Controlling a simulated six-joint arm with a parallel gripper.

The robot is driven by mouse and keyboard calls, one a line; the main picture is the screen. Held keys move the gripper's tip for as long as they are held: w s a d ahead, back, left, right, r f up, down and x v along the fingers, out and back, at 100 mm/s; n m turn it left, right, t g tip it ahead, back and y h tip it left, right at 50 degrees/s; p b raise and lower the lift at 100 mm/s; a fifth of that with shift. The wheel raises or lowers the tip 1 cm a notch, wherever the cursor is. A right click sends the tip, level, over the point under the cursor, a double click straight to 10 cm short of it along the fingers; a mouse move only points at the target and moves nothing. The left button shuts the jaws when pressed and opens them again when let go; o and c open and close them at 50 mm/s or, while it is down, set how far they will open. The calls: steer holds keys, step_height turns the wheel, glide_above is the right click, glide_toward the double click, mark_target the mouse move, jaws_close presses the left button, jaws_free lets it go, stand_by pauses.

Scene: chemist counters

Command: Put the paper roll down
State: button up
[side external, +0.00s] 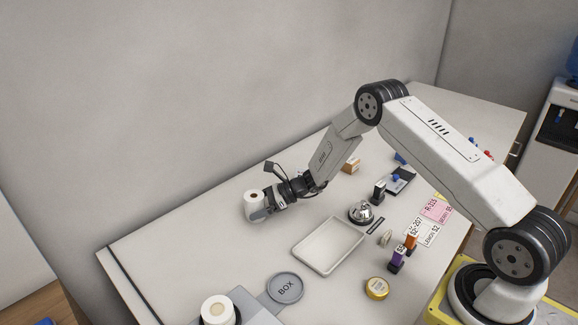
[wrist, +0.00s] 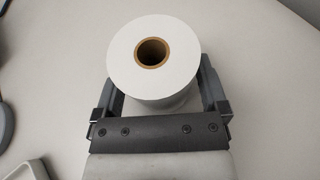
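The paper roll (wrist: 122,62) is white with a brown cardboard core, and its round end faces the wrist camera. My gripper (wrist: 157,88) has one finger on each side of the roll, and both fingers appear to press against it. In the side external view the roll (side external: 252,203) is upright at the end of my gripper (side external: 262,205), over the far left part of the counter. I cannot tell whether its base touches the counter.
A white tray (side external: 299,262) lies to the right of the roll, nearer the camera. A silver bell (side external: 362,211), stamps and paper labels (side external: 435,209) stand further right. Counter around the roll is clear.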

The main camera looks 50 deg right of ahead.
steer(key=shift+r, duration=0.2)
steer(key=v, duration=1.2)
steer(key=shift+s+f, duration=0.1)
stand_by(0.5)
steer(key=shift+s+a+n, duration=0.2)
steer(key=shift+a+n, duration=0.1)
steer(key=s+a+r+n+g+h, duration=0.1)
steer(key=s+a+n+g, duration=0.1)
steer(key=s, duration=0.1)
steer(key=s+a+r+n+g+h, duration=0.1)
steer(key=s+a+n+g, duration=0.1)
steer(key=s+n, duration=0.1)
steer(key=s+a+r+n+g+h, duration=0.1)
steer(key=s+a+n+g, duration=0.1)
steer(key=s+n, duration=0.1)
steer(key=shift+s+a, duration=0.15)
steer(key=shift+a, duration=0.05)
steer(key=s+r+n+h, duration=0.2)
steer(key=s+n+h, duration=0.2)
steer(key=s+n, duration=0.2)
steer(key=s+a+r+n+h, duration=0.1)
steer(key=s+r+n+h, duration=0.2)
steer(key=s+n, duration=0.3)
steer(key=n, duration=0.4)
steer(key=shift+s+r+n+t+h, duration=0.2)
steer(key=shift+r+n+t+h, duration=0.1)
steer(key=shift+t+h, duration=0.1)
